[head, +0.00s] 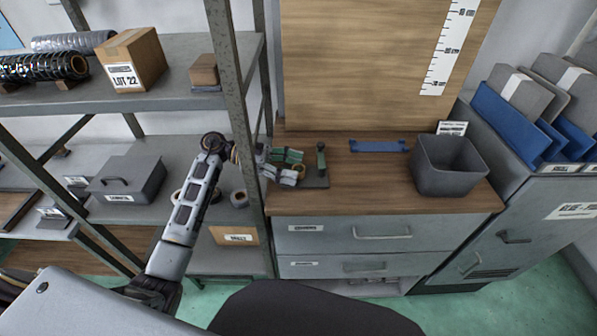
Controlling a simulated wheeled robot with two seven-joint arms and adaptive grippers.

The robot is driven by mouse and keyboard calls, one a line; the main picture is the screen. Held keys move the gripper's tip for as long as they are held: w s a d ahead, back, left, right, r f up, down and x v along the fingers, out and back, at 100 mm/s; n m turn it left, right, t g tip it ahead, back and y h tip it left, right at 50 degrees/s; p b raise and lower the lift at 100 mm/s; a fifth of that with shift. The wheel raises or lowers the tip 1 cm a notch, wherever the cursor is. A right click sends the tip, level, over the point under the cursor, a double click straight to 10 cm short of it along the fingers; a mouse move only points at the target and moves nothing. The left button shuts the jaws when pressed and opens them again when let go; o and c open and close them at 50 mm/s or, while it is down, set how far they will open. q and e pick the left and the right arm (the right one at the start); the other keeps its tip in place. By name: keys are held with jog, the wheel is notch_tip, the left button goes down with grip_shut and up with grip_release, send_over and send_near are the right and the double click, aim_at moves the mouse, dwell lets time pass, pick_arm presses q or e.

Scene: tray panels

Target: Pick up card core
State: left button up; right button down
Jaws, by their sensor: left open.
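I cannot single out the card core for certain. The gripper is open, small in view and close to green items (288,155) on the worktop. I cannot tell whether it touches them. My right gripper is not in view.
The metal shelf post (240,120) stands beside my left forearm. The worktop (370,190) has a clear middle, with a blue holder (378,146) at the back and a grey bin (448,165) at right.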

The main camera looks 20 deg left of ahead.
pick_arm(q)
jog(key=c, duration=0.8)
jog(key=shift+r, duration=0.15)
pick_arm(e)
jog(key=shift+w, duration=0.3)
pick_arm(q)
jog(key=shift+r, duration=1.35)
jog(key=shift+a+r, duration=0.3)
jog(key=s+a, duration=0.1)
jog(key=a, duration=1.5)
jog(key=shift+s+a, duration=0.2)
jog(key=shift+a, duration=0.5)
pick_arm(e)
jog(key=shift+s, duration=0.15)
